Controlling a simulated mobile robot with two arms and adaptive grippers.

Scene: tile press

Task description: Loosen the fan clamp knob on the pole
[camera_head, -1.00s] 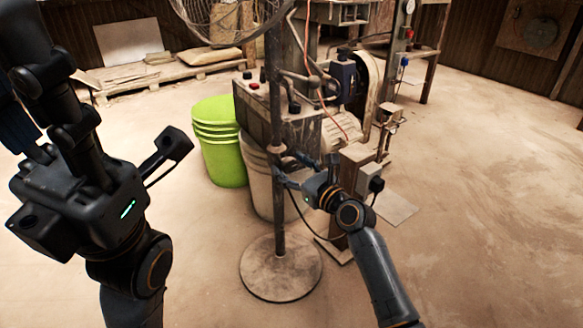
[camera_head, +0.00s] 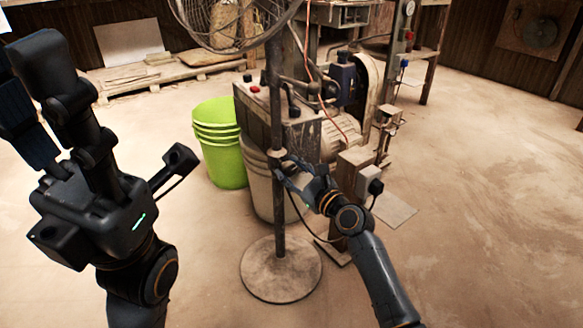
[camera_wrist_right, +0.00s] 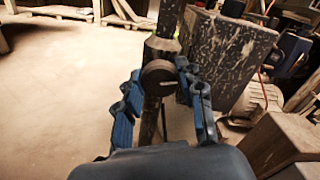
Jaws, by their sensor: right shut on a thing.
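The dark upright pole (camera_head: 277,110) stands on a round base plate (camera_head: 281,269) in the head view. The clamp knob (camera_wrist_right: 158,78) is a round, dusty brown disc on the pole's collar in the right wrist view. My right gripper (camera_head: 284,166) is at the pole at collar height. In the right wrist view my right gripper (camera_wrist_right: 160,90) has one blue finger on each side of the knob and is shut on it. My left gripper (camera_head: 40,105) is raised at the far left, away from the pole; its fingertips are not clear.
The fan cage (camera_head: 215,20) is at the top of the pole. A green bucket stack (camera_head: 219,155) and a pale bucket (camera_head: 262,185) stand behind the pole. The dusty press machine (camera_head: 305,135) is close on the right. Open floor lies left and right.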

